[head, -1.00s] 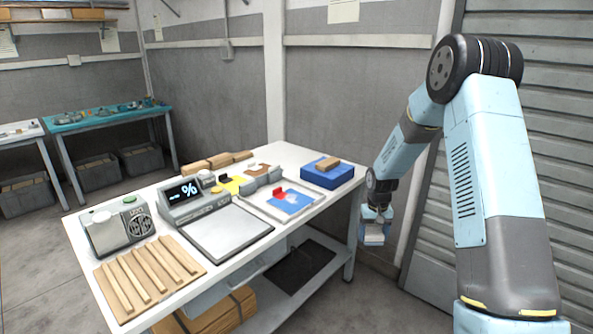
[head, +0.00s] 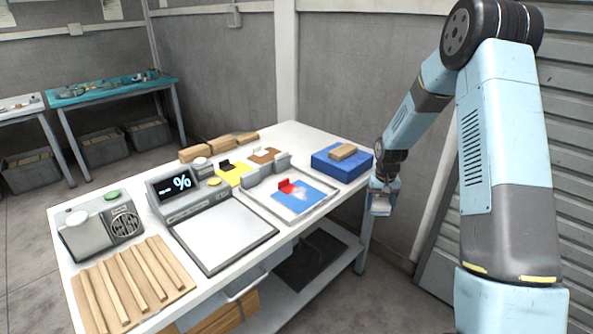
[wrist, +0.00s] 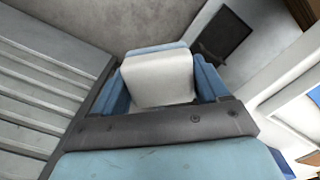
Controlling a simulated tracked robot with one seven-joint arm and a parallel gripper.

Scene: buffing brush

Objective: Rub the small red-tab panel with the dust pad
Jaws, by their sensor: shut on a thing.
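My gripper (head: 382,198) hangs beyond the table's right end, at about the height of the tabletop. It is shut on a pale whitish pad (wrist: 160,78), which fills the space between the blue fingers in the wrist view. The small panel with the red tab (head: 287,186) has a blue face (head: 312,196) with a whitish dusty patch. It lies in a shallow grey tray (head: 262,204) on the table, to the left of my gripper and apart from it.
A blue block (head: 335,167) with a wooden block (head: 343,152) on top stands between the tray and my arm. A display unit (head: 187,193), a pale flat plate (head: 222,232), a yellow panel (head: 235,176) and a slatted wooden board (head: 135,287) occupy the table's left part.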

